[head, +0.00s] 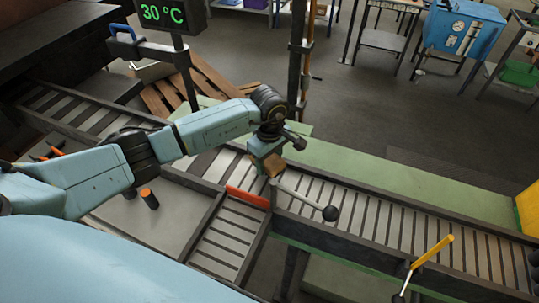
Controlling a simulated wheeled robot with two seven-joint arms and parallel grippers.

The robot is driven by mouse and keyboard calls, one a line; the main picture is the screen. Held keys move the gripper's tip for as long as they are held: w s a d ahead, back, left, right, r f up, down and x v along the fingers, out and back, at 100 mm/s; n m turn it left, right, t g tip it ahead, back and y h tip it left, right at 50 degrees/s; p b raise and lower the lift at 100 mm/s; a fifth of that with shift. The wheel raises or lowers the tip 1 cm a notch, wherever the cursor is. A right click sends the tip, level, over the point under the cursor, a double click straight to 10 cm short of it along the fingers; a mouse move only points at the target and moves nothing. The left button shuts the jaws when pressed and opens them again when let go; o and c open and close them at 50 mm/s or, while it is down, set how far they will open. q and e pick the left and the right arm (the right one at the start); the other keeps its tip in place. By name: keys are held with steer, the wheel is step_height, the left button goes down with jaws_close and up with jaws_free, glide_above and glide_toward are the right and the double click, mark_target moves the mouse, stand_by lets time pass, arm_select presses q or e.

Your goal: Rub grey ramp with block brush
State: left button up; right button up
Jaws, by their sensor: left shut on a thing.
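My left gripper (268,150) reaches in from the left and points down over the roller conveyor. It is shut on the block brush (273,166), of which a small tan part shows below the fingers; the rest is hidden. The brush is near the back end of a red bar (247,196); I cannot tell whether it touches anything below. A grey slatted section (224,240) slopes toward me in front of the red bar and may be the grey ramp. My right gripper is not in view.
The roller conveyor (370,220) runs to the right, with a black-knobbed lever (330,213) close to the gripper and a yellow-handled lever (434,250). A grey plate (170,215) with orange-topped pegs lies left. A pallet (190,85) and 30 °C display (162,14) stand behind.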

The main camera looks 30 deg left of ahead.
arm_select(q)
steer(key=shift+f, duration=0.1)
stand_by(0.7)
steer(key=shift+s+a+b, duration=0.1)
steer(key=shift+a+b, duration=0.35)
steer(key=shift+a, duration=1.55)
steer(key=shift+f+b, duration=0.1)
steer(key=shift+b, duration=0.3)
steer(key=shift+d+f+b, duration=0.2)
steer(key=shift+d+b, duration=0.35)
steer(key=shift+d, duration=1.55)
steer(key=shift+c, duration=0.3)
steer(key=shift+r, duration=0.1)
step_height(320, 180, up, 5)
steer(key=shift+a+f+p, duration=0.1)
steer(key=shift+p, duration=1.1)
steer(key=shift+r, duration=0.6)
